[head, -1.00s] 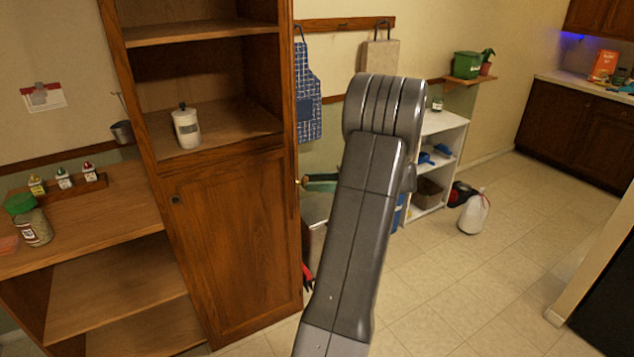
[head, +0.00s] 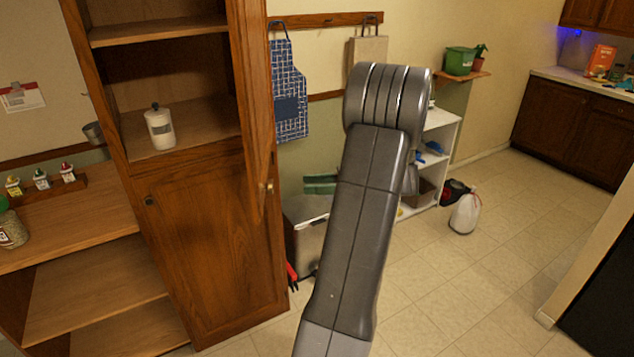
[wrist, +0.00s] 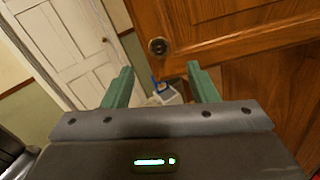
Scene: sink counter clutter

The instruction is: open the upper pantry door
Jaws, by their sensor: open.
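The upper pantry door (head: 253,100) is brown wood and stands swung out from the tall pantry cabinet, seen nearly edge-on in the head view. Its round knob (head: 266,187) is near its lower free corner. The wrist view shows the door's panelled face (wrist: 235,50) and the knob (wrist: 158,46) ahead of the fingers. My gripper (head: 320,184) has green fingers and is right of the knob, apart from it, partly hidden by my arm. In the wrist view my gripper (wrist: 161,84) is open, with nothing held between the fingers.
The open compartment holds a white canister (head: 159,128). The lower pantry door (head: 215,245) is shut. A bin (head: 308,240) stands right of the pantry, with a white shelf unit (head: 440,135) beyond. Tile floor (head: 480,270) is clear at right.

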